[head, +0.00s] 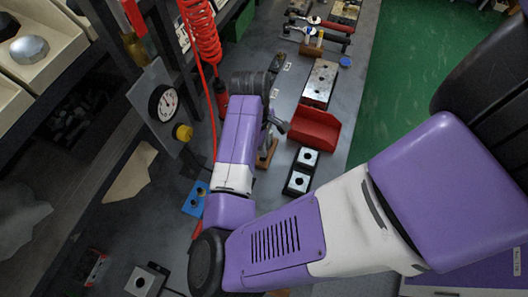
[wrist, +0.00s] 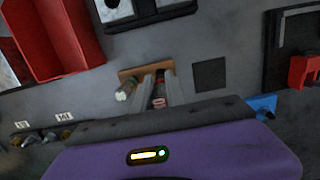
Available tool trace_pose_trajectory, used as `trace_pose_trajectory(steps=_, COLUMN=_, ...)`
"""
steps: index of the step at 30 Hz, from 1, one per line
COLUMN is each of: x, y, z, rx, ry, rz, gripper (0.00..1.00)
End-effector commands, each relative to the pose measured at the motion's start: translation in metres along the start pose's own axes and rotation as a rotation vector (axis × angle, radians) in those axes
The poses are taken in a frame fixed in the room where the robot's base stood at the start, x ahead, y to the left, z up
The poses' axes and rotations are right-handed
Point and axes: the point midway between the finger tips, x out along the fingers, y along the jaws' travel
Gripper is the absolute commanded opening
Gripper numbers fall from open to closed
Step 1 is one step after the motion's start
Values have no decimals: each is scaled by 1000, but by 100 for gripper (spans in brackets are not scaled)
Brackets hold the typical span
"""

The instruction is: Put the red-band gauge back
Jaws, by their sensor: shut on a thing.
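My gripper (wrist: 166,88) is shut on a thin cylindrical gauge with a reddish band (wrist: 158,101), seen between the two grey fingers in the wrist view. A small brown wooden stand (wrist: 132,74) lies just beyond the fingertips. Another pale-ended gauge (wrist: 124,94) is beside the left finger, at the stand. The held gauge's lower end is hidden, so I cannot tell whether it touches the stand. In the head view the stand (head: 268,156) shows below my gripper (head: 272,126), partly covered by it.
A red open bin (head: 315,128) stands right of the stand, with a black two-block fixture (head: 300,171) in front. A blue block (head: 195,199) is at the left. A panel with a dial (head: 162,103) and a coiled red hose (head: 203,40) are near the arm. A dark square (wrist: 211,74) marks bare bench.

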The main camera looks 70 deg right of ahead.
Motion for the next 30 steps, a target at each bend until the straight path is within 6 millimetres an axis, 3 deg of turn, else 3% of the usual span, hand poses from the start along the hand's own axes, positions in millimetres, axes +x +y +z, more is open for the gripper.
trace_pose_trajectory(steps=10, x=40, y=-1, z=-5, rx=1, ry=-1, rz=-2, gripper=0)
trace_pose_trajectory(steps=23, x=46, y=0, z=-6, rx=0, ry=0, rz=1, gripper=0)
trace_pose_trajectory(steps=24, x=46, y=0, z=-6, rx=1, ry=1, rz=0, gripper=24)
trace_pose_trajectory(steps=26, x=46, y=0, z=-6, rx=1, ry=0, rz=0, gripper=36)
trace_pose_trajectory(steps=30, x=45, y=0, z=-6, rx=1, ry=0, rz=0, gripper=38)
